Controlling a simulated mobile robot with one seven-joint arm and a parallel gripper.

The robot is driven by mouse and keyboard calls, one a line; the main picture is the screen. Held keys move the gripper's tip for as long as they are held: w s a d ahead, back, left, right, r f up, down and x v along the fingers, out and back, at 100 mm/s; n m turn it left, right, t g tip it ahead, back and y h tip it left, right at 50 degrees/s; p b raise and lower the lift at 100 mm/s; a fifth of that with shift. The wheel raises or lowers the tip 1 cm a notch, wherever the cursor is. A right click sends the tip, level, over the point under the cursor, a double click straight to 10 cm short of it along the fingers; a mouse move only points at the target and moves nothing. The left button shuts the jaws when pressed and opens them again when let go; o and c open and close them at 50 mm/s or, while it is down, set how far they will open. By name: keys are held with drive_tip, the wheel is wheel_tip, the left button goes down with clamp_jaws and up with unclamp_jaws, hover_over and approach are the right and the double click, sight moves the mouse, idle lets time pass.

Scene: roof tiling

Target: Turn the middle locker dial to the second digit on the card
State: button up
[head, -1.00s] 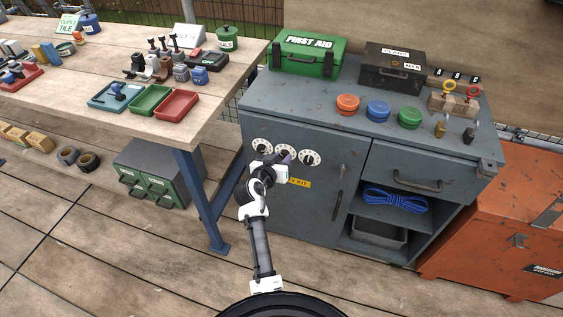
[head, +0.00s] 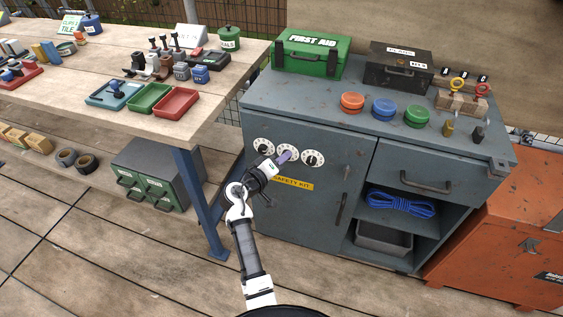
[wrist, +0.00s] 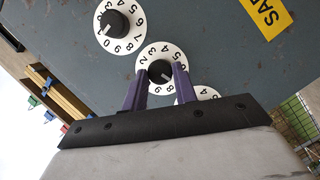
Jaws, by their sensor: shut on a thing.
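Three white dials with black knobs sit in a row on the grey locker door (head: 322,215). The left dial (head: 263,146) and right dial (head: 313,158) are clear of my gripper in the head view. The middle dial (wrist: 160,69) is a numbered white disc; its knob stands between my purple fingers in the wrist view. My gripper (wrist: 160,76) is shut on that knob. In the head view my gripper (head: 284,157) covers part of the middle dial. Neighbouring dials show above and below right in the wrist view, the lower one partly hidden. I cannot make out a card with digits.
A yellow safety kit label (head: 293,183) is below the dials. On the locker top are a green first aid box (head: 308,55), a dark box (head: 398,68) and coloured round lids. A workbench (head: 130,72) stands left and an orange chest (head: 495,235) right.

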drive_tip(key=shift+n, duration=0.4)
drive_tip(key=o, duration=1)
drive_tip(key=b+v, duration=0.2)
drive_tip(key=v, duration=1.1)
drive_tip(key=shift+s+a, duration=0.25)
drive_tip(key=shift+a, duration=0.05)
